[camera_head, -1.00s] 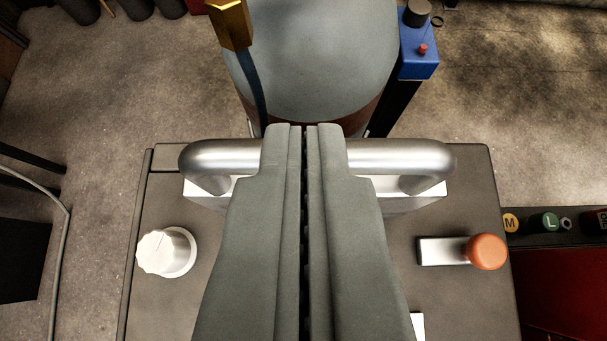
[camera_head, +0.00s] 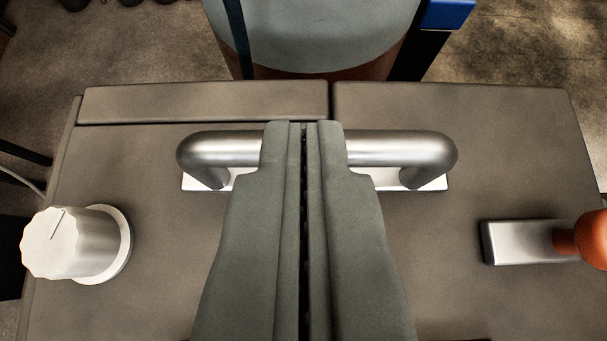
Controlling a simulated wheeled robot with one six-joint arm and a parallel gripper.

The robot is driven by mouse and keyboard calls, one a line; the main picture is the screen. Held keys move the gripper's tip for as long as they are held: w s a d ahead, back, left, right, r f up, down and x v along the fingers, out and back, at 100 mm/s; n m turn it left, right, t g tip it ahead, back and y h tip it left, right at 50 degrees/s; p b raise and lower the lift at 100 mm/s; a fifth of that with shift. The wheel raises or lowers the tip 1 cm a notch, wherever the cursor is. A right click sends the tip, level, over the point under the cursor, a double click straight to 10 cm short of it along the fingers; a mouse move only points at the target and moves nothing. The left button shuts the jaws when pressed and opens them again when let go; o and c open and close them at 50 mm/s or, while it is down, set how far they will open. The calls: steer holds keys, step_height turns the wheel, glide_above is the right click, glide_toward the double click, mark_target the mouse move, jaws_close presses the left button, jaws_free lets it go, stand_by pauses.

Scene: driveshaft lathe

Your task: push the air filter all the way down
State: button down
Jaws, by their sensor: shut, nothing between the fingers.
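The air filter (camera_head: 400,148) shows as a silver bar handle on a white base (camera_head: 436,184) set in the grey-brown panel. Only a low white edge of the base shows at each end of the handle. My gripper (camera_head: 303,126) is shut and empty, with its fingertips over the middle of the handle. The fingers hide the handle's middle and part of the base. Whether the fingertips press on the bar cannot be made out for sure.
On the panel (camera_head: 400,290), a white knob (camera_head: 70,243) stands at the left. A lever with an orange knob (camera_head: 593,240) is at the right. A grey rounded object (camera_head: 320,30) and a blue box (camera_head: 447,12) are beyond the panel's far edge.

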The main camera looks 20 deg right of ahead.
steer(key=w+d+r+v, duration=0.1)
steer(key=r+v, duration=0.1)
steer(key=v, duration=1.1)
steer(key=s+a+f+n+t+y, duration=0.1)
steer(key=s+a+t, duration=0.1)
steer(key=s+a, duration=0.5)
steer(key=s+a+f+n+t, duration=0.1)
steer(key=s+a+t, duration=0.15)
steer(key=a, duration=0.85)
steer(key=s+a+f+n+t+y, duration=0.1)
steer(key=s+a+f+y, duration=0.1)
steer(key=s+a, duration=0.4)
steer(key=s+a+f+n+t+y, duration=0.1)
steer(key=s+a+f+n, duration=0.1)
steer(key=s+a+f, duration=0.3)
steer(key=s+a, duration=0.1)
steer(key=s, duration=0.3)
steer(key=shift+f+t+y, duration=0.3)
steer(key=shift+t+y, duration=0.05)
steer(key=shift+y, duration=0.05)
steer(key=shift+s+d, duration=0.1)
steer(key=shift+s, duration=0.05)
